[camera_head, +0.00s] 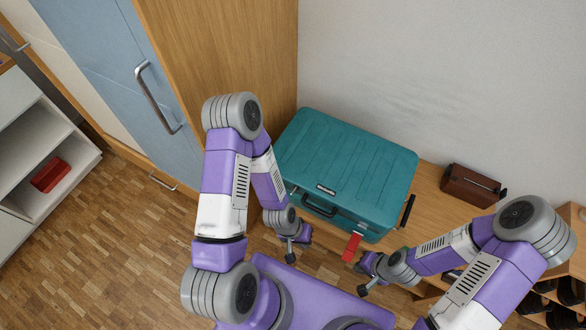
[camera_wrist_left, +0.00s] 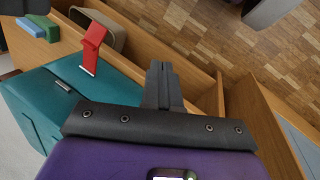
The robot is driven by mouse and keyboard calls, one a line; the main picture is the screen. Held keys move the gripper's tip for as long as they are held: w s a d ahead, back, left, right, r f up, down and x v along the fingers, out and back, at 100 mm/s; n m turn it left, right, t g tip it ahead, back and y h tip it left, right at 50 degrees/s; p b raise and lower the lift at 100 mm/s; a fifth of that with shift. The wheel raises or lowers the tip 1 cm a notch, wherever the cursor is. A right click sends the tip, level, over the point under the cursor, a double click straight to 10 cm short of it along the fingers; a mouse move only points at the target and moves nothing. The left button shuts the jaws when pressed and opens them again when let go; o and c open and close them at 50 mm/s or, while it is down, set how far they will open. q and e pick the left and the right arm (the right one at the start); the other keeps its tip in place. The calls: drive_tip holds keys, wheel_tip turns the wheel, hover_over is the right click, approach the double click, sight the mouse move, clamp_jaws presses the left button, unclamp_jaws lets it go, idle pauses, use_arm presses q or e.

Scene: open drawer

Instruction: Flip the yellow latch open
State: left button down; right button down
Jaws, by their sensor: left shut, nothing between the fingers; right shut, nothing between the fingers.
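A teal case (camera_head: 345,165) lies closed on the wooden bench, its black handle (camera_head: 320,206) on the front side. A red latch (camera_head: 351,246) stands out from its front right; it also shows in the left wrist view (camera_wrist_left: 94,42), with a silver edge at its base. I see no yellow latch. My left gripper (camera_head: 291,255) is shut and empty, in front of the case, left of the red latch and apart from it. Its closed fingers show in the left wrist view (camera_wrist_left: 164,85). My right gripper (camera_head: 364,277) is shut and empty, just below and right of the red latch.
A brown box (camera_head: 472,186) stands on the bench right of the case, with a black bar (camera_head: 408,210) between. A tall wooden cabinet (camera_head: 235,55) rises at the left. In the left wrist view, blue and green blocks (camera_wrist_left: 32,28) lie beyond the case.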

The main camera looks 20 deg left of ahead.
use_arm(q)
drive_tip(key=w+a+r+m, duration=0.1)
drive_tip(key=w+a+r, duration=0.1)
drive_tip(key=w, duration=0.1)
drive_tip(key=w+a+r+p, duration=0.1)
drive_tip(key=w+r, duration=0.1)
drive_tip(key=w, duration=0.2)
drive_tip(key=w+a+r+m+g+p, duration=0.1)
drive_tip(key=w+a+r, duration=0.1)
drive_tip(key=w, duration=0.1)
drive_tip(key=shift+w+a+m+y, duration=0.15)
drive_tip(key=shift+a+m+y, duration=0.15)
drive_tip(key=shift+a+y, duration=0.1)
drive_tip(key=w+a+r+g+y+p, duration=0.1)
drive_tip(key=w+a+r+y, duration=0.2)
drive_tip(key=w+a+r, duration=0.3)
drive_tip(key=a+r, duration=0.3)
drive_tip(key=a, duration=0.1)
drive_tip(key=shift+a+r+m+y, duration=0.2)
drive_tip(key=shift+a+m+y, duration=0.1)
drive_tip(key=shift+m, duration=0.1)
drive_tip(key=shift+f, duration=0.1)
drive_tip(key=f, duration=0.3)
drive_tip(key=s+f+b, duration=0.1)
drive_tip(key=f, duration=0.2)
drive_tip(key=f+b, duration=0.1)
drive_tip(key=f, duration=0.2)
drive_tip(key=shift+s+f, duration=0.15)
drive_tip(key=shift+f, duration=0.25)
